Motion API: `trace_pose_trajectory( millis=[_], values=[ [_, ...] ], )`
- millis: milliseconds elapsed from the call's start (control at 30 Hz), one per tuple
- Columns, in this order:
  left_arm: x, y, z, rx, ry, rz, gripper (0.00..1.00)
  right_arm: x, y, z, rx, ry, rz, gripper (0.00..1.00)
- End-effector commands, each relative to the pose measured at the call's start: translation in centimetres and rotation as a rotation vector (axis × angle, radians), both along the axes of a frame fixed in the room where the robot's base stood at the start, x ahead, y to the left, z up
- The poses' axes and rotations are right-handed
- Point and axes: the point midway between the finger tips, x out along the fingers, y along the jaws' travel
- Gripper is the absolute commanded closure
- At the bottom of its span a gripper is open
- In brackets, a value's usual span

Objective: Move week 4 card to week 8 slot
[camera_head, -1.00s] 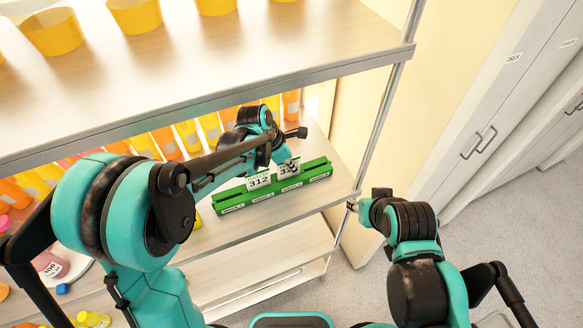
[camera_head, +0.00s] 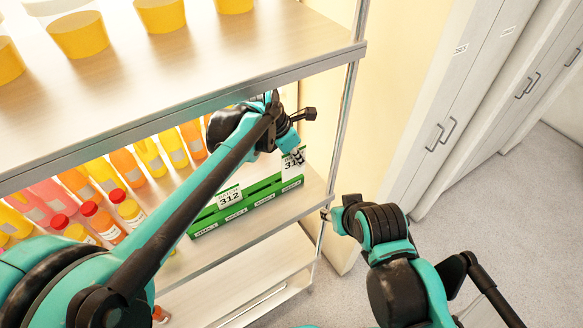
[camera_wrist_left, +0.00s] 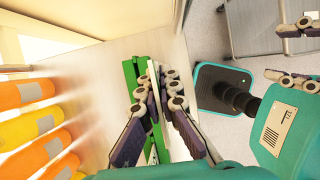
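The green card rack (camera_head: 213,216) stands along the shelf's front edge, with white labels on its front. A white card reading 312 (camera_head: 229,197) stands over the second label from the left. A second white card (camera_head: 291,166), its number partly covered, is at the rack's right end above the last label. My left gripper (camera_head: 297,156) is at this card's top. In the left wrist view, its fingers (camera_wrist_left: 158,92) are closed around the thin card, over the green rack (camera_wrist_left: 131,75). Whether the card is fully seated is unclear. My right gripper (camera_head: 326,214) is empty beside the shelf's right post; its fingers (camera_wrist_left: 293,52) look apart.
Juice bottles (camera_head: 150,158) stand in rows behind and left of the rack. An upper shelf (camera_head: 200,60) with yellow containers overhangs the left arm. A metal post (camera_head: 346,120) bounds the shelf on the right. Grey cabinets (camera_head: 470,90) and open floor lie beyond.

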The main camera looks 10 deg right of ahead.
Motion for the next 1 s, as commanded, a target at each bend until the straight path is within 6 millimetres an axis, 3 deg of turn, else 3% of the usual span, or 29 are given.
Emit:
trace_pose_trajectory(
  millis=[100, 267, 567, 1000],
  values=[
    [3.4, 0.6, -1.0, 0.001, 0.001, 0.004, 1.00, 0.0, 0.0, -1.1, 0.000, 0.000, 0.000, 0.60],
    [5.6, 1.2, -1.6, 0.000, 0.000, 0.001, 1.00, 0.0, 0.0, -1.5, 0.000, 0.000, 0.000, 0.60],
    [5.8, 1.3, -2.7, 0.000, 0.000, 0.000, 1.00, 0.0, 0.0, -2.3, 0.000, 0.000, 0.000, 0.60],
    [5.8, 1.3, -6.3, 0.000, 0.000, 0.000, 1.00, 0.0, 0.0, -4.7, 0.000, 0.000, 0.000, 0.60]
  ],
)
